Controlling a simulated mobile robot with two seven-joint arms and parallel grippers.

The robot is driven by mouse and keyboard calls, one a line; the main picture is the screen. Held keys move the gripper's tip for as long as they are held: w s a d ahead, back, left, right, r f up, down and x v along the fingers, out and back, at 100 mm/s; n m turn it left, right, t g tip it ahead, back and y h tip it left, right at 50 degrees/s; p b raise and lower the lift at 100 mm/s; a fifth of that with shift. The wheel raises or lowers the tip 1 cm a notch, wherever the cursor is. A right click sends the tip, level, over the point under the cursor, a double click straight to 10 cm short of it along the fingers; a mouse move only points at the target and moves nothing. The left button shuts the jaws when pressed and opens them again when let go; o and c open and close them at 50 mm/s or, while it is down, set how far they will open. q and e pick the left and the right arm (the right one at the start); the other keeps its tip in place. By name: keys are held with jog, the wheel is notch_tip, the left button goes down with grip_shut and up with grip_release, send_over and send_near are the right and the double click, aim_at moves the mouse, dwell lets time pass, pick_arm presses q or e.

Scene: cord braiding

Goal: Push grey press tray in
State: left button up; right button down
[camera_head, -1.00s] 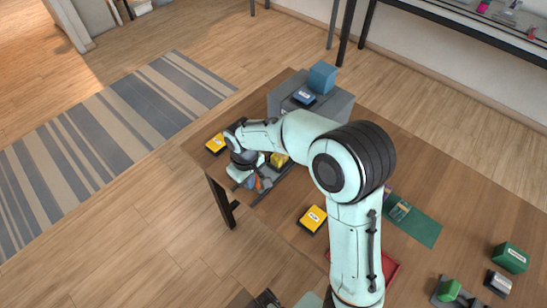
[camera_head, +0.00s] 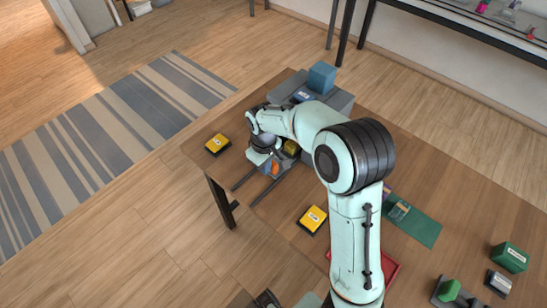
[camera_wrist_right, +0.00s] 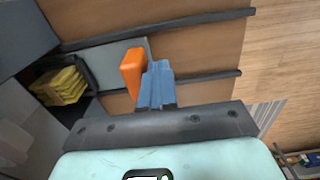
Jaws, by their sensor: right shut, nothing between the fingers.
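The grey press tray (camera_wrist_right: 110,66) shows in the right wrist view between two dark rails, with an upright orange handle (camera_wrist_right: 133,72) at its end. In the head view the orange handle (camera_head: 275,167) is small and partly covered by my right arm. The grey press (camera_head: 340,106) stands at the table's far edge. A yellow stack (camera_wrist_right: 60,87) lies at the tray's inner end, by the press. My right gripper (camera_wrist_right: 158,85) is shut and empty, its blue fingers right beside the orange handle; whether they touch cannot be told. My left gripper is not in view.
The rails (camera_head: 245,180) stick out bare towards the table's left edge. A yellow box (camera_head: 217,144) lies left of them and another yellow box (camera_head: 313,219) nearer me. A blue block (camera_head: 322,76) stands on the press. A green mat (camera_head: 420,228) lies to the right.

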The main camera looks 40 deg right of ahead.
jog(key=shift+d, duration=1.05)
jog(key=shift+w+d, duration=0.15)
jog(key=shift+d, duration=0.55)
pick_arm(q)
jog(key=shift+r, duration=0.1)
pick_arm(e)
jog(key=shift+a, duration=0.1)
jog(key=shift+a, duration=0.55)
jog(key=shift+r, duration=0.15)
notch_tip(320, 180, up, 7)
jog(key=p, duration=0.5)
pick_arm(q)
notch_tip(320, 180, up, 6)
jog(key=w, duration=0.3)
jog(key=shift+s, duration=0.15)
pick_arm(e)
jog(key=shift+f, duration=0.2)
